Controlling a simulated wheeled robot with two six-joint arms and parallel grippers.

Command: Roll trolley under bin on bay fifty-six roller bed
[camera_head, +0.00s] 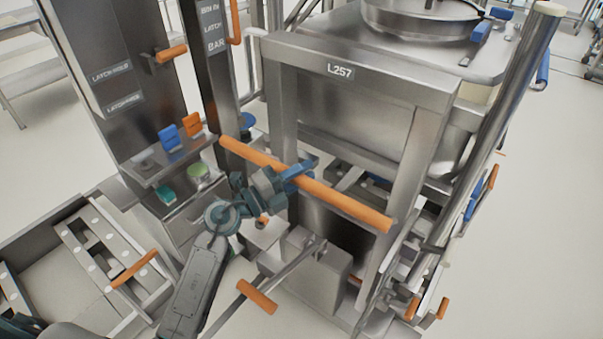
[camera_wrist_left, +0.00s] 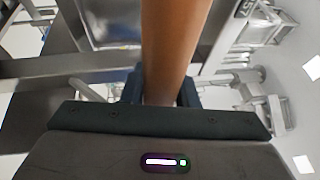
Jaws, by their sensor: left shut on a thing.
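The steel bin (camera_head: 350,118) is in the upper right of the head view, with a round lid on top. A steel frame (camera_head: 391,82) marked L257 runs around its front. A long orange bar (camera_head: 343,203) slopes down to the right in front of the frame; it looks like the trolley's push handle, but the trolley body is hard to pick out. My left gripper (camera_head: 291,180) is shut around the bar left of its middle. The left wrist view also shows the orange bar (camera_wrist_left: 174,45) running between the fingers (camera_wrist_left: 160,90). My right gripper is out of view.
At left stands a steel post panel (camera_head: 115,70) with latch labels, coloured tabs and a green button (camera_head: 198,170). Smaller orange handles (camera_head: 257,296) stick out near the floor.

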